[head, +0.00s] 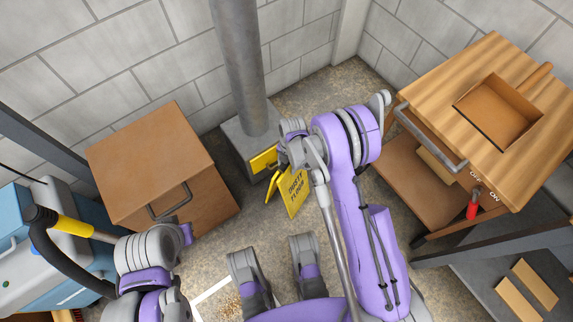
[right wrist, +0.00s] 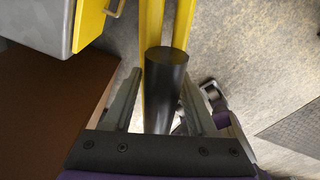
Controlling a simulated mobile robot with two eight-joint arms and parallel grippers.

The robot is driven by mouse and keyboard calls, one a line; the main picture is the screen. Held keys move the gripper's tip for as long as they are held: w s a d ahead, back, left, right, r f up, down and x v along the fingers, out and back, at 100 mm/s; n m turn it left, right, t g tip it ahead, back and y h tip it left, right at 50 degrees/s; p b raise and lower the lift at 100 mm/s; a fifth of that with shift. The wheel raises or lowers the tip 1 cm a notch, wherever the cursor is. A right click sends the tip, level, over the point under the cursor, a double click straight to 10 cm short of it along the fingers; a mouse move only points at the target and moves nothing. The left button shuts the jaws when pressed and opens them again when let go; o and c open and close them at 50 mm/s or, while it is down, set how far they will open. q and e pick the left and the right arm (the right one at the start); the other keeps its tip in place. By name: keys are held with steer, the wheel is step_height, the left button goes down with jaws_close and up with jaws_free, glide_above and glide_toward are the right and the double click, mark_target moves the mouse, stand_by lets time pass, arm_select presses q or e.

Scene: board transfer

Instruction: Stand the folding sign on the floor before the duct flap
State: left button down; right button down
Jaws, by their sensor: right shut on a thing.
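The yellow folding sign (head: 294,190) with dark lettering is at the foot of the duct, its panels spread a little apart. My right gripper (head: 293,152) is above it, partly covered by my own arm. In the right wrist view the two fingers (right wrist: 162,105) are shut on the sign's dark round grip (right wrist: 167,75), with yellow panels (right wrist: 150,25) beyond it. I cannot tell whether the sign's feet touch the floor. The yellow duct flap (head: 262,160) is on the grey duct base (head: 238,140), just behind the sign. My left gripper's fingers do not show.
A brown cabinet (head: 150,155) stands left of the duct. A wooden-topped cart (head: 440,85) with a grey handle is at the right. A blue and grey machine with a black hose (head: 45,255) is at the far left. Floor shows between cabinet and sign.

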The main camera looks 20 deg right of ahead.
steer(key=shift+c, duration=1)
jaws_free()
steer(key=shift+f, duration=0.1)
